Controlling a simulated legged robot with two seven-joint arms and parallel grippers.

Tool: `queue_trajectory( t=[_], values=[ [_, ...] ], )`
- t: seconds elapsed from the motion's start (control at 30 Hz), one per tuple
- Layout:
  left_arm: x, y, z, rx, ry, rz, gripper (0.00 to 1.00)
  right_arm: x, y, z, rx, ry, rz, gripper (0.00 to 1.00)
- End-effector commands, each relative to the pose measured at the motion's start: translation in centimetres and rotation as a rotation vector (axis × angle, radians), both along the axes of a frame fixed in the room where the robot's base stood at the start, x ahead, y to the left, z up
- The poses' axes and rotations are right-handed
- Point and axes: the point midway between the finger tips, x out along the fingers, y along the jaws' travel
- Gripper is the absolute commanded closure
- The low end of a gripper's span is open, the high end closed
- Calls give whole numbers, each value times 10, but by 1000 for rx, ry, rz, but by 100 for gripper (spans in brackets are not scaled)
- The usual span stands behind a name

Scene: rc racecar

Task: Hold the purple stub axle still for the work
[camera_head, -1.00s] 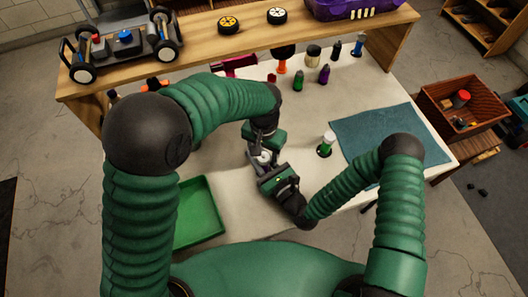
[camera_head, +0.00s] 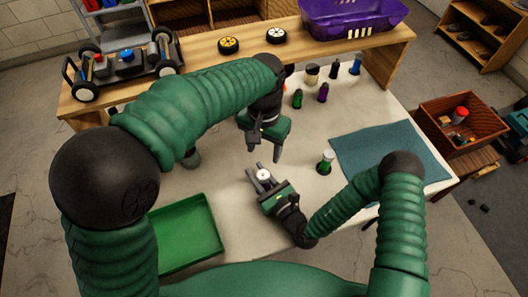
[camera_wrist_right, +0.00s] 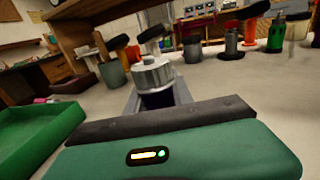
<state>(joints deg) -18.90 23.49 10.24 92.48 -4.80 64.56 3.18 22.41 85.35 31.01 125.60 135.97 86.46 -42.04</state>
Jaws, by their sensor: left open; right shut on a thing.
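My right gripper (camera_head: 264,178) is shut on the stub axle, low over the white table in the middle. In the head view the axle shows mostly as a pale round top (camera_head: 263,175) between the fingers. In the right wrist view a silvery ridged metal piece (camera_wrist_right: 152,74) sits on top of the dark purple stub axle (camera_wrist_right: 158,100), which stands about upright between the fingers. Its lower part is hidden by my gripper. My left gripper (camera_head: 264,154) is open and empty, just behind and above the axle, apart from it.
A green tray (camera_head: 187,232) lies to the left and a teal mat (camera_head: 390,140) to the right. Several small bottles stand farther back, before a wooden shelf (camera_head: 200,62) bearing a car chassis (camera_head: 125,62).

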Motion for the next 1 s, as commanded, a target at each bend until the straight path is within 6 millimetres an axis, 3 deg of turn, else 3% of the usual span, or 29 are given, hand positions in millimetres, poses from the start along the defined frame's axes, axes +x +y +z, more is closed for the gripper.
queue_trajectory(
  t=[0.17,0.2,0.4,0.77,1.0],
  values=[
    [0,0,0,0,0,0,45,0,0,0,1,-1,0,100],
    [0,0,0,0,0,0,45,0,0,0,1,-1,0,71],
    [0,0,0,0,0,0,45,0,0,0,1,-1,0,47],
    [0,0,-1,0,0,0,45,-5,-4,0,0,0,0,47],
    [0,0,-1,0,0,0,45,-50,-35,-2,0,6,-2,47]
  ],
)
